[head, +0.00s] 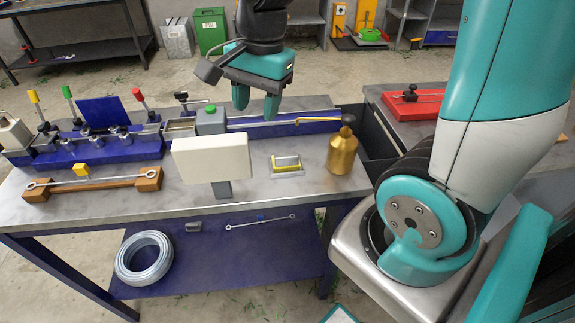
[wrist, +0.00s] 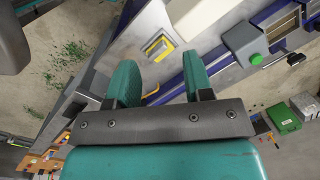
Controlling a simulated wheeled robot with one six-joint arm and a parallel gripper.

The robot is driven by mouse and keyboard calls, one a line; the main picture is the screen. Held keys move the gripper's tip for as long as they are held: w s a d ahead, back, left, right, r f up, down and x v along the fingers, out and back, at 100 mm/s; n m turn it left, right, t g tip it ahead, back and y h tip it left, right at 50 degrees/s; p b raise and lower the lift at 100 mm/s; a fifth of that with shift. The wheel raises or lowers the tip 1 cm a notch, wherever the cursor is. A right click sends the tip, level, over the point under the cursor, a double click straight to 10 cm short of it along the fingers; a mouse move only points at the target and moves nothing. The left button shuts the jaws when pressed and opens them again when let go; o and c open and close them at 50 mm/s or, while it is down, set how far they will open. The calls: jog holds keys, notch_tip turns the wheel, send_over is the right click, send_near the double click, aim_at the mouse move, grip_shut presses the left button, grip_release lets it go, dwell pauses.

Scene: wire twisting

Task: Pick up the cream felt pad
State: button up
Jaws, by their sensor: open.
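I cannot clearly make out a cream felt pad. A flat cream panel (head: 211,158) stands upright on a grey post at the front of the bench in the head view; I cannot tell if it is felt. A small yellow-edged holder (head: 287,164) lies to its right, and it also shows in the wrist view (wrist: 158,47); its contents are too small to tell. My gripper (head: 256,102) is open and empty, fingers pointing down above the back of the bench, behind the panel. Its two teal fingers also show in the wrist view (wrist: 160,82), with nothing between them.
A brass can (head: 343,153) with a black knob stands at the bench's right. A grey block with a green button (head: 211,118) is below and left of my gripper, by a blue rail. A blue fixture (head: 98,147) with levers fills the left. Bare bench top (head: 130,205) shows in front.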

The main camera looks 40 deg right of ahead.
aim_at(285, 156)
jog(key=w+d+f+m+h, duration=0.1)
jog(key=w+d+f+m, duration=0.3)
jog(key=d+m, duration=0.65)
jog(key=shift+m+g, duration=0.3)
jog(key=shift+m, duration=0.25)
jog(key=f, duration=1.1)
jog(key=a+f, duration=0.1)
jog(key=f, duration=0.5)
jog(key=shift+s+a+f, duration=0.1)
jog(key=shift+s, duration=0.1)
grip_shut()
